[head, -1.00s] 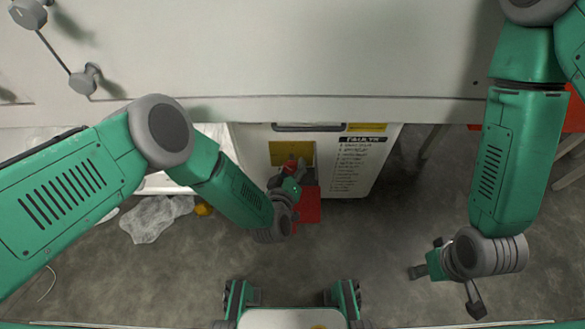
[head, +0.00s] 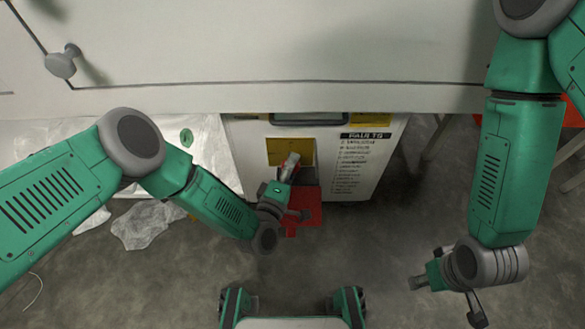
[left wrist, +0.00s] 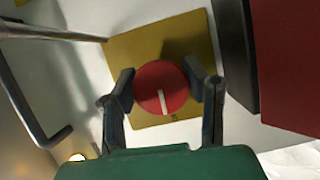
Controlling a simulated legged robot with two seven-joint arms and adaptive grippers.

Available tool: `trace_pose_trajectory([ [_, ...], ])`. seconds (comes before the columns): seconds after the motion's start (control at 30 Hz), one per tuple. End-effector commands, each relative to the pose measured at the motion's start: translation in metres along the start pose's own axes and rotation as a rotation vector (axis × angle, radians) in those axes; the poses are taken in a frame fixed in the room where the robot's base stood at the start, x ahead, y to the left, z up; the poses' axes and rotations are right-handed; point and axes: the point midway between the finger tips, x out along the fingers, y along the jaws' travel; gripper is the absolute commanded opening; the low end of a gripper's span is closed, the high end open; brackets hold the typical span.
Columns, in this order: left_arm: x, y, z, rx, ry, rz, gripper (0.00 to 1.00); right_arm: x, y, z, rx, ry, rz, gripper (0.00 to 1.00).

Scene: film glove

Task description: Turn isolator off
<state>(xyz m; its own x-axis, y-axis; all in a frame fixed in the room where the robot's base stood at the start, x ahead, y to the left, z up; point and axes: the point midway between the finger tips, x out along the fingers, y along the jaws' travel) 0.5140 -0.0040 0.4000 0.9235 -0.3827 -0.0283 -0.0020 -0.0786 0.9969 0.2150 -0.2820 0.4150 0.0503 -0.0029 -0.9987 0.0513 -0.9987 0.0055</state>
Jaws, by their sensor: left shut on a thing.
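The isolator is a round red knob (left wrist: 160,96) with a white line mark, set on a yellow plate (left wrist: 125,50) on a white cabinet. In the left wrist view the mark points nearly straight down the picture, slightly tilted. My left gripper (left wrist: 161,88) is shut on the knob, one finger on each side. In the head view the left gripper (head: 293,187) is in front of the yellow plate (head: 285,150) and hides most of the knob. My right gripper (head: 447,296) is open and empty over the floor at the right.
The white cabinet (head: 365,175) carries a printed "FAULTS" list and a dark handle (head: 308,119) at its top. A red panel (head: 312,208) is beside the plate. A large pale surface (head: 300,50) spans the top.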

Motion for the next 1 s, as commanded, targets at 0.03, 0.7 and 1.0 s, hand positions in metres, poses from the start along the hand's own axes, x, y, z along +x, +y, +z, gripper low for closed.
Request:
trace_pose_trajectory([
  [0.03, -0.0023, -0.0051, -0.0016, -0.018, 0.002, -0.001, 0.12, 0.0025, 0.0, 0.0001, 0.0, 0.0, 0.0, 0.4],
  [0.7, -0.0033, -0.0058, -0.0025, -0.088, 0.004, 0.023, 0.12, 0.0057, 0.0, 0.0002, 0.0, 0.0, 0.0, 0.4],
  [1.0, -0.0021, -0.0035, -0.0015, -0.087, 0.002, 0.028, 0.62, 0.0056, 0.0, 0.0002, 0.0, 0.0, 0.0, 0.4],
])
